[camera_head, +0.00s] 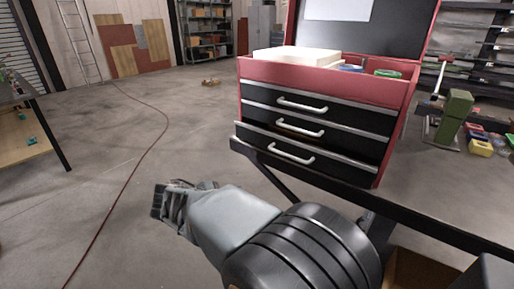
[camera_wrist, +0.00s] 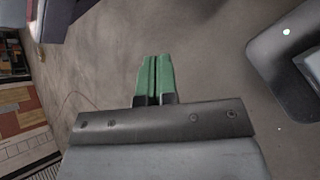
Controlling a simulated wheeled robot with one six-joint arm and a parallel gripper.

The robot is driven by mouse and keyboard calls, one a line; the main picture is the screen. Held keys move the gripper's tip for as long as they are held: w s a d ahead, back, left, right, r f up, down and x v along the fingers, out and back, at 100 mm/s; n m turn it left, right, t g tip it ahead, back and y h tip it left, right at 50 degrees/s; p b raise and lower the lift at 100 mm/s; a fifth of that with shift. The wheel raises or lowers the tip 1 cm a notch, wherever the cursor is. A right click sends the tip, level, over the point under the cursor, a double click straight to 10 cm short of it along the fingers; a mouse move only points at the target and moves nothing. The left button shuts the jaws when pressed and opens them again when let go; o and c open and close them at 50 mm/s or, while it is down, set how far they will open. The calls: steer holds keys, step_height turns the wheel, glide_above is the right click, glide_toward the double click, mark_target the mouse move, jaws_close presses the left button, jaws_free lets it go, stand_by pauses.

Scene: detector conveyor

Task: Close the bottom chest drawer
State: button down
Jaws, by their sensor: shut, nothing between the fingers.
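A red tool chest (camera_head: 330,77) with black drawers stands on a dark-edged table at the right in the head view. Its bottom drawer (camera_head: 335,168), with a pale handle, juts out a little past the drawers above it. The middle drawer (camera_head: 345,134) and top drawer (camera_head: 345,112) look shut. My gripper (camera_head: 160,203) is left of the chest, lower than the bottom drawer and apart from it, pointing left. In the wrist view its green fingers (camera_wrist: 157,79) are together with nothing between them. The bottom drawer cannot be made out in the wrist view.
The table's dark edge (camera_head: 430,228) runs below the chest, near my arm. A green device (camera_head: 455,118) and small coloured bins (camera_head: 481,147) are to the right. A red cable (camera_head: 125,178) crosses the open floor at left.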

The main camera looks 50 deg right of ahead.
mark_target(264, 141)
steer(key=w+d+r+n+h+b, duration=0.1)
steer(key=w+d+r+n+h, duration=0.3)
steer(key=d+r+n+h, duration=0.35)
steer(key=shift+n, duration=0.35)
steer(key=d, duration=0.6)
steer(key=d+b, duration=0.1)
steer(key=d, duration=0.5)
steer(key=shift+w+d+f, duration=0.1)
steer(key=shift+d+f, duration=0.1)
steer(key=shift+d, duration=0.05)
steer(key=shift+d+t, duration=0.4)
steer(key=shift+d, duration=0.45)
